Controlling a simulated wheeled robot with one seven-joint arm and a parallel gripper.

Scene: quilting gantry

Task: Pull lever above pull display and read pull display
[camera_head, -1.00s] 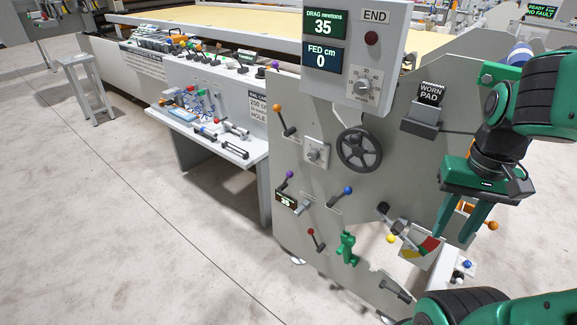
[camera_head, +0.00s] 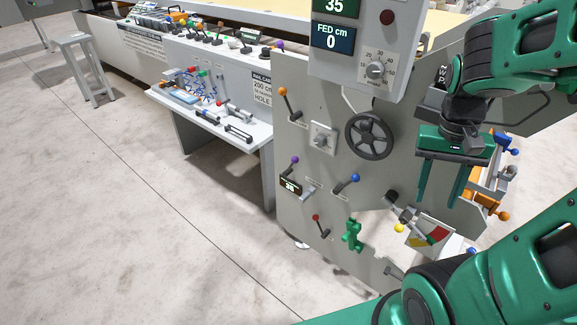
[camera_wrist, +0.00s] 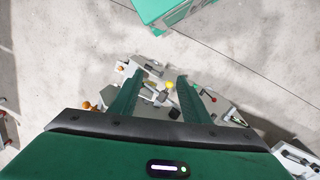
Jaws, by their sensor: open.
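A small dark display (camera_head: 290,185) sits low on the left of the grey side panel, with digits too small to read surely. A lever with a purple knob (camera_head: 295,160) is directly above it, its shaft slanting down to the left. I cannot read a label that names this display. My gripper (camera_head: 438,202) is to the right of both, apart from them, pointing down with its two green fingers open and empty. In the wrist view my gripper (camera_wrist: 157,92) is spread above small panel parts; I cannot pick out the purple knob there.
Near the display are a blue-knobbed lever (camera_head: 355,177), a red-knobbed lever (camera_head: 316,218) and a green handle (camera_head: 352,233). A handwheel (camera_head: 370,136) and an orange-knobbed lever (camera_head: 283,91) are above. A coloured gauge (camera_head: 430,235) is below my gripper.

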